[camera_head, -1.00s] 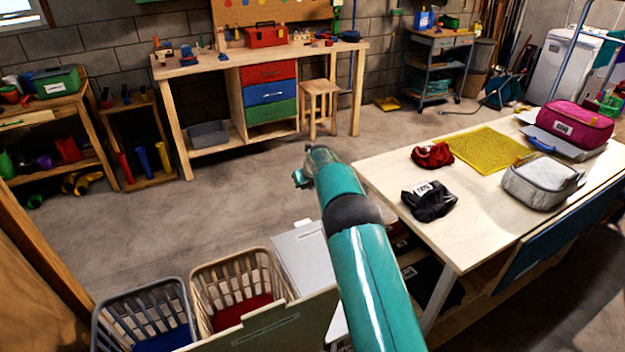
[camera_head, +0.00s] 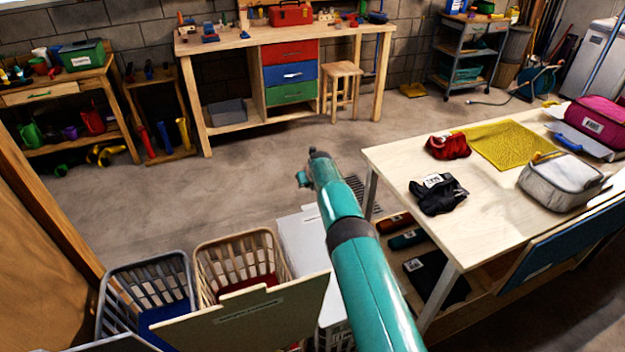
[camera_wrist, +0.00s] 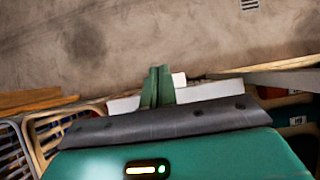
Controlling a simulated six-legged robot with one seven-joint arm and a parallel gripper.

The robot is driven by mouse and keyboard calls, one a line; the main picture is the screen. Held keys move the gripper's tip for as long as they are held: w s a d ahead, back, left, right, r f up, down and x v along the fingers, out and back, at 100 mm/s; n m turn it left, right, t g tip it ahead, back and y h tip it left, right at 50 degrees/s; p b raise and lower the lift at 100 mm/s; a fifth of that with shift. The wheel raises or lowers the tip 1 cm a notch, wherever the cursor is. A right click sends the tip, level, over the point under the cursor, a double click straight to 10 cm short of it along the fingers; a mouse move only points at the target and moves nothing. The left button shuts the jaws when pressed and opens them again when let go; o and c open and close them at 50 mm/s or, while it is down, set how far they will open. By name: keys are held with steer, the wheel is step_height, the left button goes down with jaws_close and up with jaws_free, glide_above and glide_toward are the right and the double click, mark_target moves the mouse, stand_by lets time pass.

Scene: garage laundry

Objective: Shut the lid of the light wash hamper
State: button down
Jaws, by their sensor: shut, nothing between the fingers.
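My gripper (camera_head: 312,165) is at the end of my teal arm, raised over the floor beyond the hampers. In the wrist view its fingers (camera_wrist: 157,86) are together and empty. A beige slatted hamper (camera_head: 238,245) with red cloth inside stands open, with an upright olive panel (camera_head: 245,315) bearing a label at its near side. A grey slatted hamper (camera_head: 147,275) with blue cloth is open to its left. A white flat lid (camera_head: 305,245) lies to the right, partly hidden by my arm. I cannot read which hamper is the light wash one.
A pale worktable (camera_head: 400,165) stands right of my arm, holding red cloth, dark cloth, a yellow mat and bags. A wooden post (camera_head: 50,215) is at the left. A workbench (camera_head: 215,45) stands at the back. The floor between is clear.

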steer(key=f, duration=0.1)
steer(key=w+f, duration=0.1)
steer(key=f, duration=0.1)
steer(key=shift+a+f, duration=0.1)
stand_by(0.4)
